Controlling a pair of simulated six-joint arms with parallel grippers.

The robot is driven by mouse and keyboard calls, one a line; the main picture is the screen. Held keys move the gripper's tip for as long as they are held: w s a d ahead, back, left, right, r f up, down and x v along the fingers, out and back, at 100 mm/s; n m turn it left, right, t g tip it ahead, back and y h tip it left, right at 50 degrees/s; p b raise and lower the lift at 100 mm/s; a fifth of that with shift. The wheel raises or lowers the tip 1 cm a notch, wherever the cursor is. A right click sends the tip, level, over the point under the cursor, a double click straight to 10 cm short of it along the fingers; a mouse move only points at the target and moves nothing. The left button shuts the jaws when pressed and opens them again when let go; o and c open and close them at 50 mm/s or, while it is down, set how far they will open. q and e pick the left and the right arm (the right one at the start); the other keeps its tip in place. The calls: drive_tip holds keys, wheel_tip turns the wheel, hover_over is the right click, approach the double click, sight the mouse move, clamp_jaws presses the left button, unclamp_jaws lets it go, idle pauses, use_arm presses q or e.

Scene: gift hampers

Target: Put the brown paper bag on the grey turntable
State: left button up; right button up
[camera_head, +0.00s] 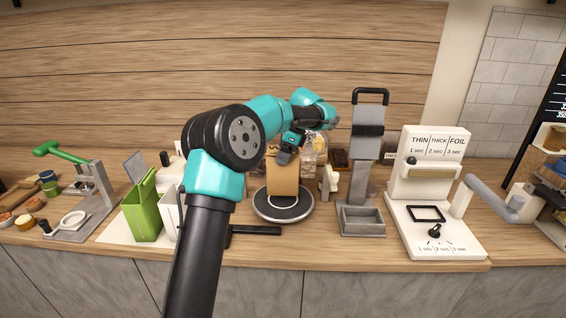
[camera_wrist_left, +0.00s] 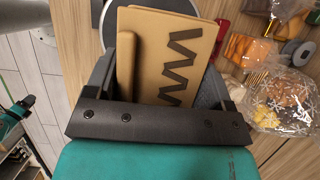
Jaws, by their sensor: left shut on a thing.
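The brown paper bag (camera_head: 283,177) is upright in the head view, over the middle of the round grey turntable (camera_head: 298,212). Its bottom looks to be on the plate or just above it; I cannot tell which. My left gripper (camera_head: 284,157) reaches in from above and is shut on the bag's upper part. In the left wrist view the bag (camera_wrist_left: 165,50), with a dark zigzag on its face, sits between the fingers, and part of the turntable's rim (camera_wrist_left: 107,22) shows behind it. My right gripper is not in view.
Left of my arm stand a green box (camera_head: 144,215) and a green-handled press (camera_head: 85,180). Right of the turntable are a grey stand with a tray (camera_head: 362,218) and a white sealing machine (camera_head: 434,210). Clear-wrapped treats (camera_wrist_left: 285,100) lie close beside the bag.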

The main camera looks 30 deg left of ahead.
use_arm(q)
drive_tip(key=shift+f, duration=1.85)
drive_tip(key=o, duration=1.5)
drive_tip(key=v, duration=1.2)
drive_tip(key=shift+d, duration=0.1)
